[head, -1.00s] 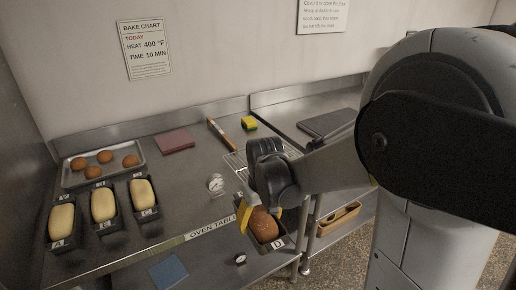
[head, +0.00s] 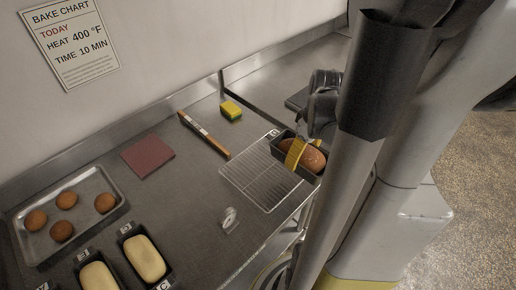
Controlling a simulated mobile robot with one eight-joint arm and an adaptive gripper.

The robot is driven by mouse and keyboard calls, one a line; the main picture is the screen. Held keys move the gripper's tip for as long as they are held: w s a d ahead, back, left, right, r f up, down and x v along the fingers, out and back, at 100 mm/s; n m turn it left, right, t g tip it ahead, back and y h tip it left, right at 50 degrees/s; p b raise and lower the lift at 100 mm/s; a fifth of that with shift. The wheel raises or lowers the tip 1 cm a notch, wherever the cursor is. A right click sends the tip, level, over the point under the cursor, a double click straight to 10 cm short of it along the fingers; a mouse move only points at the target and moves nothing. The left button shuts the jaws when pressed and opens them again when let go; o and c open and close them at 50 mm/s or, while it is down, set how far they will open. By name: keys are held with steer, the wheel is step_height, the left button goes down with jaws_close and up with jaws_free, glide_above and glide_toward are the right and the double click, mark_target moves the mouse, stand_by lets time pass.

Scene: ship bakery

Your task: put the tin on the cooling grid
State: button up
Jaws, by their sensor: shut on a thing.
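A dark loaf tin (head: 281,150) with a brown loaf (head: 313,158) in it is in my gripper (head: 303,146). My gripper has yellow fingers and is shut on the tin. The tin is at the right edge of the cooling grid (head: 258,186), a wire rack on the steel table. I cannot tell whether the tin touches the grid. The visible part of the grid is bare. My arm hides what lies to the right of the tin.
Two tins with pale loaves (head: 144,257) stand at the lower left. A tray (head: 93,223) holds several buns. A red-brown cloth (head: 148,155), a long-handled brush (head: 204,134), a yellow-green sponge (head: 231,110) and a small dial (head: 230,219) lie around the grid.

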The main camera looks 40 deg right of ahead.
steer(key=w+f+b, duration=0.1)
steer(key=w+f, duration=0.1)
steer(key=w, duration=0.1)
steer(key=w+f+b, duration=0.1)
steer(key=w+f, duration=0.1)
steer(key=w, duration=0.2)
steer(key=w+f+b, duration=0.1)
steer(key=w+f, duration=0.1)
steer(key=w, duration=0.2)
steer(key=shift+w+a+f, duration=0.2)
steer(key=shift+f, duration=0.2)
steer(key=shift+f+b, duration=0.65)
steer(key=shift+f, duration=1.3)
steer(key=shift+f, duration=0.25)
steer(key=o, duration=1.3)
steer(key=shift+o, duration=0.4)
steer(key=shift+r, duration=0.1)
